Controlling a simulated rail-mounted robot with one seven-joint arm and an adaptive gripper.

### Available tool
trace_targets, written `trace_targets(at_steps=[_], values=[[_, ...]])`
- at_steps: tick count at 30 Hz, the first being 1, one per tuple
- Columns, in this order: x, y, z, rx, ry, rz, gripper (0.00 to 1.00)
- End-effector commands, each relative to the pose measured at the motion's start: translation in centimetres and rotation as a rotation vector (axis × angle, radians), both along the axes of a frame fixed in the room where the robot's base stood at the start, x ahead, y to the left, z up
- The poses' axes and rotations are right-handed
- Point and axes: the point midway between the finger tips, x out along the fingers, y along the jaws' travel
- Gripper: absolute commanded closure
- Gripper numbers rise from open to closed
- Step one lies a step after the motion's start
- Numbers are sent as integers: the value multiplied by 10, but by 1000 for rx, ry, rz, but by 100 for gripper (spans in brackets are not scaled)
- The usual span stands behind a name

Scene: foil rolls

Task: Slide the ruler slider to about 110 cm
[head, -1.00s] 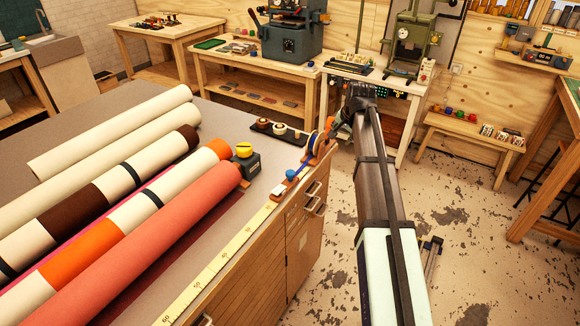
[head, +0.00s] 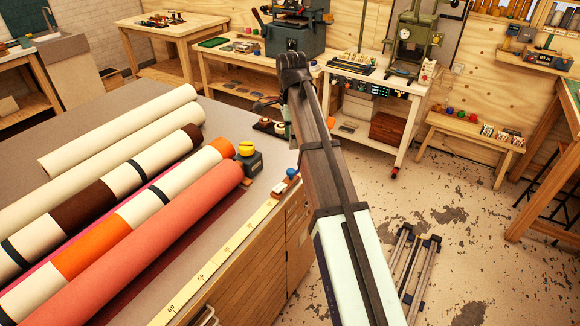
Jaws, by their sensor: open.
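The yellow ruler (head: 222,257) runs along the right edge of the large table. Its numbers rise towards the front, with 50 and 60 near the bottom. The slider (head: 291,174), with a blue knob, sits near the ruler's far, low-number end. The 110 cm mark is not in view.
Several long rolls (head: 165,240) lie left of the ruler, the salmon one nearest it. A dark block with a yellow top (head: 247,158) stands at their far end. Workbenches (head: 365,85) stand behind. Open floor (head: 460,220) lies to the right.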

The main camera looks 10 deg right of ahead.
Motion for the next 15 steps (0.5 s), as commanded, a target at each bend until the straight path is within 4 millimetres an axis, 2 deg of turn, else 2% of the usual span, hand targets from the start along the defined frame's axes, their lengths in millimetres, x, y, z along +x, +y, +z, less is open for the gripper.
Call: trace_targets(at_steps=[6, 15], values=[[-2, 0, -41, 0, 2, 1, 43], [-1, 0, -92, 0, 1, 1, 43]])
